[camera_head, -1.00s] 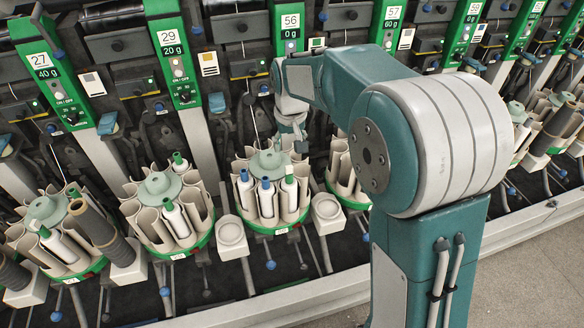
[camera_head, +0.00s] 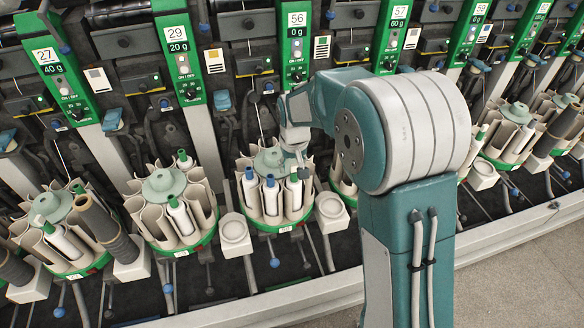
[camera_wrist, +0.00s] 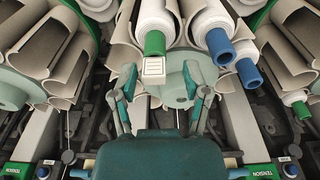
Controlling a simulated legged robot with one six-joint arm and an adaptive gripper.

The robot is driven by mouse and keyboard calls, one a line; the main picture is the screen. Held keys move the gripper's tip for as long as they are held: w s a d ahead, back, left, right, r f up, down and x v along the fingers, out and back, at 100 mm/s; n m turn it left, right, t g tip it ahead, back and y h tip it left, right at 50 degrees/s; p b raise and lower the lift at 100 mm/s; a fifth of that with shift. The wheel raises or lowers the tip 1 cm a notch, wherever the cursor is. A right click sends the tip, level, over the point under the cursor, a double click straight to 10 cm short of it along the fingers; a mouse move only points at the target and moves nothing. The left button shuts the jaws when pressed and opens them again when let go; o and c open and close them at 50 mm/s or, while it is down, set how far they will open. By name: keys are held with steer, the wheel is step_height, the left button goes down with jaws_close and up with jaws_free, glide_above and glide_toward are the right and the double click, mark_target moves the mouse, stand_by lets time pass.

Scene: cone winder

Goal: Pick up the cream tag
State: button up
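In the wrist view a small cream tag (camera_wrist: 154,68) with a printed square sits against the grey-green hub (camera_wrist: 172,88) of a bobbin carousel, just below a green-ended bobbin (camera_wrist: 154,43). My gripper (camera_wrist: 160,72) is open, with one finger on each side of the tag. The tag is closer to the left fingertip; I cannot tell whether they touch. In the head view my gripper (camera_head: 300,168) is over the carousel under panel 56, and the tag cannot be made out there.
Blue-ended bobbins (camera_wrist: 219,45) stand close to the right finger. Beige tubes (camera_wrist: 45,50) crowd the left. Neighbouring carousels (camera_head: 170,205) stand on either side. Numbered green panels (camera_head: 293,45) line the machine behind. Grey floor (camera_head: 520,280) is open at the lower right.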

mark_target(294, 165)
steer(key=shift+d, duration=0.35)
steer(key=c, duration=0.5)
steer(key=shift+o, duration=0.2)
steer(key=shift+a+r, duration=0.1)
steer(key=shift+a, duration=0.1)
steer(key=shift+r, duration=0.2)
steer(key=r, duration=0.3)
steer(key=shift+s+r, duration=0.1)
steer(key=shift+s, duration=0.1)
steer(key=s+r, duration=1.2)
steer(key=s, duration=0.1)
steer(key=shift+s+a+r, duration=0.15)
steer(key=shift+s+a, duration=0.15)
steer(key=shift+a, duration=0.05)
